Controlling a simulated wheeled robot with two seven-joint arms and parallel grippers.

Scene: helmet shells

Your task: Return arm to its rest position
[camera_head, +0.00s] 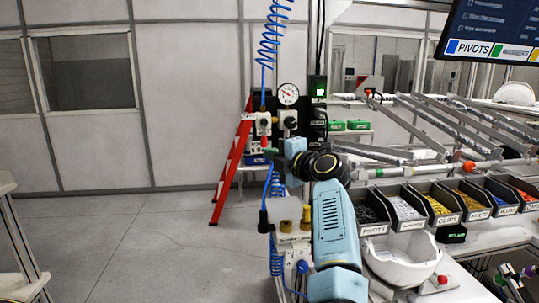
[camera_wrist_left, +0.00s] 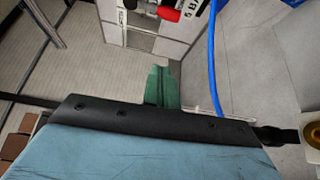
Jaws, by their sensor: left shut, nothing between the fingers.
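My left arm (camera_head: 336,225) is light blue with a black wrist joint and reaches up through the middle of the head view. Its gripper (camera_head: 270,152) shows small and green at the end, in front of the gauge panel. In the left wrist view the green fingers (camera_wrist_left: 159,86) are together, with nothing between them. My right gripper cannot be made out in either view.
A white helmet shell (camera_head: 402,262) sits on the bench at the lower right. A row of labelled bins (camera_head: 410,222) stands behind it. A pressure gauge (camera_head: 288,94) and blue coiled hoses (camera_head: 268,40) are close to my left gripper. Open floor (camera_head: 130,245) lies left.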

